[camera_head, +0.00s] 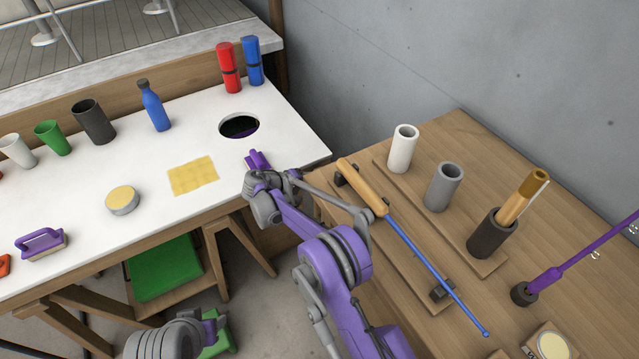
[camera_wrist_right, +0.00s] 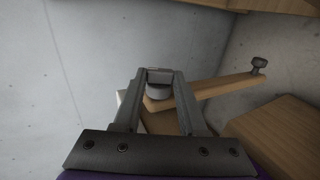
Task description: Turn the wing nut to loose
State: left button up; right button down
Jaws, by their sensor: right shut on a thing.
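A small grey piece that looks like the wing nut (camera_wrist_right: 158,78) is between my fingertips in the right wrist view, above a round grey base at the end of a wooden strip (camera_wrist_right: 205,88). My right gripper (camera_wrist_right: 159,74) is shut on it.
A wooden bench (camera_head: 480,160) at right carries a white cup (camera_head: 402,150), a grey cup (camera_head: 443,188) and a dark holder (camera_head: 492,236). A white table (camera_head: 90,190) at left has a round hole, cups, bottles and a yellow cloth (camera_head: 192,176). Grey walls stand behind.

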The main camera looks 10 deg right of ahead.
jog(key=shift+a+f+t+h+b, duration=0.15)
jog(key=shift+t+h+b, duration=0.15)
jog(key=shift+h+b, duration=0.65)
jog(key=shift+d+f+t+h+b, duration=0.1)
jog(key=shift+f+t+h+b, duration=0.15)
jog(key=shift+h+b, duration=0.75)
jog(key=shift+a+f+t+h+b, duration=0.1)
jog(key=shift+t+h+b, duration=0.4)
jog(key=shift+b, duration=0.75)
jog(key=shift+c, duration=2.3)
grip_release()
jog(key=v, duration=1)
jog(key=shift+a, duration=0.4)
jog(key=shift+s, duration=0.1)
